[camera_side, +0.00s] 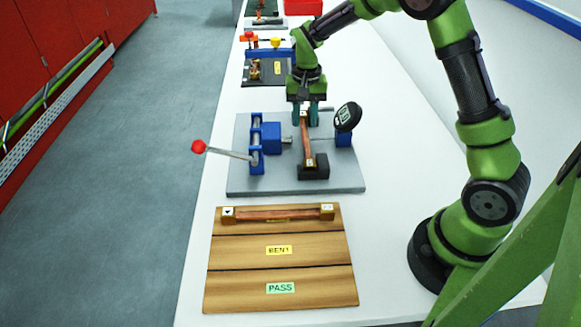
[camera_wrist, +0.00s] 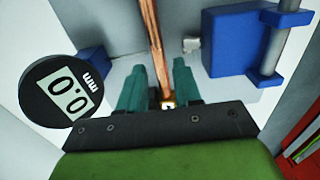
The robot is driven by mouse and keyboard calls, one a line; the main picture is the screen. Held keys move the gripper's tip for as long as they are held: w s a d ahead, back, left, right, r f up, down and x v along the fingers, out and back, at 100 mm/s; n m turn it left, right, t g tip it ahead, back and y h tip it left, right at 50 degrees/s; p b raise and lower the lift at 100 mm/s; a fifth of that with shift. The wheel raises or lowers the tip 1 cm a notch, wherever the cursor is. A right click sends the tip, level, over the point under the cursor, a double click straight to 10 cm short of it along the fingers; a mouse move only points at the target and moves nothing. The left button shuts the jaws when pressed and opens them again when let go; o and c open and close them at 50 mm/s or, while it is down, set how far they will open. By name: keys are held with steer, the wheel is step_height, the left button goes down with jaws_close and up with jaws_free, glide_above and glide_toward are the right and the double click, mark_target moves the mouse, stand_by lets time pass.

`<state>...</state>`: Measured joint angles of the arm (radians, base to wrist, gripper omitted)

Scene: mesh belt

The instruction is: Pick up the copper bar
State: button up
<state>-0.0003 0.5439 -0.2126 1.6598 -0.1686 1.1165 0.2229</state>
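A copper bar (camera_side: 307,139) lies lengthwise on the grey fixture plate (camera_side: 260,184), its near end on a black block (camera_side: 314,171). My gripper (camera_side: 305,117) is at the bar's far end, pointing down. In the wrist view the bar (camera_wrist: 152,38) runs between the two teal fingers of my gripper (camera_wrist: 159,68), with a gap on each side. The fingers are open. A small white tag shows at the bar's end there. A second copper bar (camera_side: 278,214) lies across the top of the wooden board (camera_side: 230,256), with white tagged ends.
A round digital gauge (camera_side: 348,117) reading 0.0 (camera_wrist: 68,98) stands close to my gripper. A blue clamp (camera_side: 270,137) with a red-knobbed lever (camera_side: 199,147) is on the other side. The board has BENT and PASS labels. More fixtures (camera_side: 268,70) stand farther back on the white table (camera_side: 395,160).

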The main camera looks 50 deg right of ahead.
mark_target(305, 137)
steer(key=f, duration=0.5)
steer(key=shift+s+f, duration=0.3)
steer(key=shift+f, duration=0.05)
jaws_close()
steer(key=shift+r, duration=0.1)
